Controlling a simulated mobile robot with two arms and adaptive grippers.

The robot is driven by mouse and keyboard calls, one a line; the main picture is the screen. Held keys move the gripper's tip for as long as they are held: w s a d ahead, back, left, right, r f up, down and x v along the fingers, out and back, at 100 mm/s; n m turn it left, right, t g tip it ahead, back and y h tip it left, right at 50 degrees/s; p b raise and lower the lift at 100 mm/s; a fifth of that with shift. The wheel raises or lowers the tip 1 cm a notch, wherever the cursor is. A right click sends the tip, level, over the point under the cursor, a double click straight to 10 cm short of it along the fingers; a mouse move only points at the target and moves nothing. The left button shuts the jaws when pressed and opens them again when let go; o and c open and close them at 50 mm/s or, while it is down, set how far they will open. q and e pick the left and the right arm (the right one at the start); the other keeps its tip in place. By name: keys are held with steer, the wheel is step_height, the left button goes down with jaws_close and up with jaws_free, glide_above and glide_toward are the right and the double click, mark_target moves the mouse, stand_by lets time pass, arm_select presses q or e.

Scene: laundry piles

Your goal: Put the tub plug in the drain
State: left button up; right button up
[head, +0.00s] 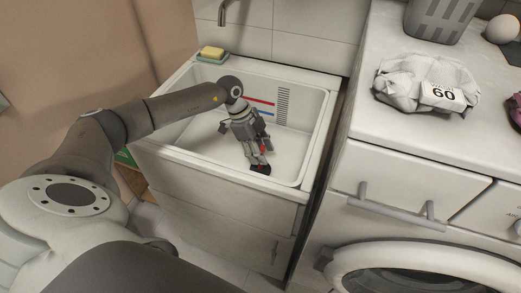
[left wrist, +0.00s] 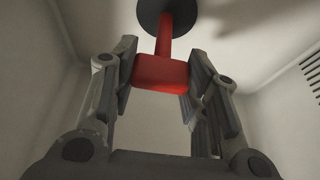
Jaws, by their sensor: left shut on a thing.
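The tub plug has a red grip and stem and a black disc; in the left wrist view its red grip (left wrist: 160,74) sits between my fingers, with the black disc (left wrist: 172,14) beyond. My left gripper (head: 258,160) reaches down into the white tub (head: 318,130) and is shut on the red grip. In the head view the black disc (head: 262,170) shows at the fingertips, low over the tub floor. I cannot tell whether it touches the floor. The drain is not visible in either view. My right gripper is not in view.
A tap (head: 222,14) hangs over the tub's back. A yellow soap on a green dish (head: 212,60) stands on the back left rim.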

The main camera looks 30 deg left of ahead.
arm_select(q)
steer(key=shift+f, duration=0.25)
steer(key=o, duration=1.4)
steer(key=shift+o, duration=0.2)
